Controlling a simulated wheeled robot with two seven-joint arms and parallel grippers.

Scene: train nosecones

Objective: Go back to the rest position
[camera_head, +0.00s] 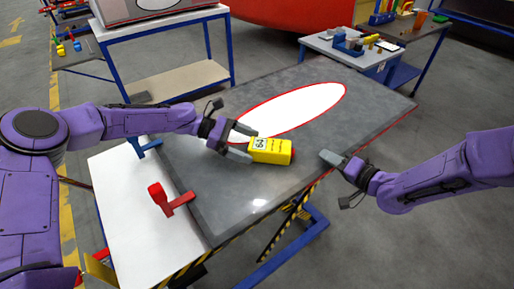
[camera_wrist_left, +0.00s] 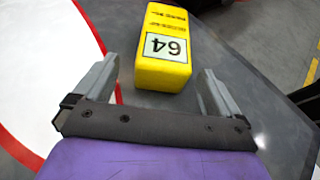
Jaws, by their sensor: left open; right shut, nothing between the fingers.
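My left gripper (camera_head: 243,143) is open over the grey table panel, its fingers pointing at a yellow block (camera_head: 270,150) marked 64. In the left wrist view the block (camera_wrist_left: 164,50) lies ahead of and between the open fingers of the left gripper (camera_wrist_left: 157,85); whether they touch it I cannot tell. My right gripper (camera_head: 328,158) is shut and empty at the right edge of the panel, apart from the block.
The grey panel (camera_head: 330,115) has a white oval with a red outline (camera_head: 295,108). A red clamp (camera_head: 172,199) and a blue clamp (camera_head: 146,146) stand at its left side. A side table with small parts (camera_head: 352,47) is at the back right. Grey floor is open at right.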

